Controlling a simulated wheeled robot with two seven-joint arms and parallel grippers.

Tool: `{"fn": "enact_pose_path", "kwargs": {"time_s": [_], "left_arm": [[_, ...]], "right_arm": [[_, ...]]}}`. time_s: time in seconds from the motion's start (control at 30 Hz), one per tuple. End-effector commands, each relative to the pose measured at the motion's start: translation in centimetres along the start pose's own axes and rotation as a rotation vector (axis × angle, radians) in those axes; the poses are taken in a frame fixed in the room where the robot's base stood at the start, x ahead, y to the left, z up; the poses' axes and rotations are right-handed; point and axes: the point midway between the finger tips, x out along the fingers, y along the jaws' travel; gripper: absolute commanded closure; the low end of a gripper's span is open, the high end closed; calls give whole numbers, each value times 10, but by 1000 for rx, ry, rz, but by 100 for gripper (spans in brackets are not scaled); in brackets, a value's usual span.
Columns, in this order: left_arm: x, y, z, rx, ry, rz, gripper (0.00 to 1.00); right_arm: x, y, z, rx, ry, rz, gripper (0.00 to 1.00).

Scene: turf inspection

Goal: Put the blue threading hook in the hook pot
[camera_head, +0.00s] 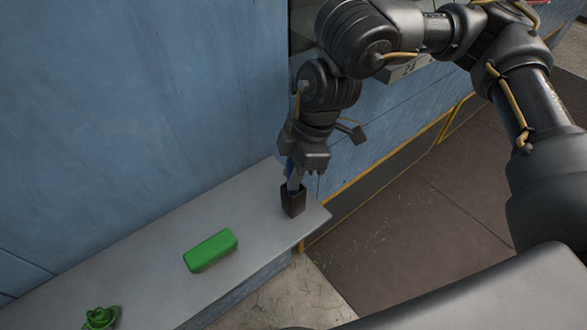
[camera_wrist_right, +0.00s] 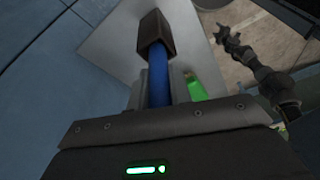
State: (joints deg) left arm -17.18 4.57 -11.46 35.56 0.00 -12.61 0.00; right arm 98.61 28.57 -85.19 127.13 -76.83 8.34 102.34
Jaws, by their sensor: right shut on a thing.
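The blue threading hook (camera_wrist_right: 158,80) is held in my right gripper (camera_head: 297,178); its blue shaft shows in the wrist view and as a small blue strip in the head view. The hook pot (camera_head: 293,203) is a small dark brown square container standing near the right end of the grey shelf. It also shows in the wrist view (camera_wrist_right: 155,35), at the far end of the shaft. My right gripper is just above the pot. The hook's far end is hidden at the pot and appears to be inside it. A dark arm, likely my left, shows small in the wrist view.
A green block (camera_head: 210,251) lies on the grey shelf (camera_head: 150,265), left of the pot. A green coiled item (camera_head: 101,318) lies at the lower left. A blue wall (camera_head: 140,110) runs close behind the shelf. The shelf between pot and block is clear.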

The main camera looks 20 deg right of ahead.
Motion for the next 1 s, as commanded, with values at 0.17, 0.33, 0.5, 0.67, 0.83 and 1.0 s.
{"fn": "enact_pose_path", "kwargs": {"time_s": [0.17, 0.33, 0.5, 0.67, 0.83, 1.0], "left_arm": [[2, 0, 1, 0, -2, 0, 44], [2, 0, 1, 0, -2, 0, 44], [1, 0, 1, 0, -2, 0, 44], [2, 0, 1, 0, -2, 0, 44], [12, 0, 2, 0, -2, 0, 44], [20, 0, 3, 0, -1, 0, 44]], "right_arm": [[2, 0, 1, 0, 0, 0, 67], [2, 0, 1, 1, 0, 0, 58], [1, 0, 0, 0, 0, 0, 58], [-10, 1, 0, 1, 1, 3, 58], [-42, 2, 0, 1, 2, 6, 58], [-78, 1, 0, 1, 2, 4, 58]]}}
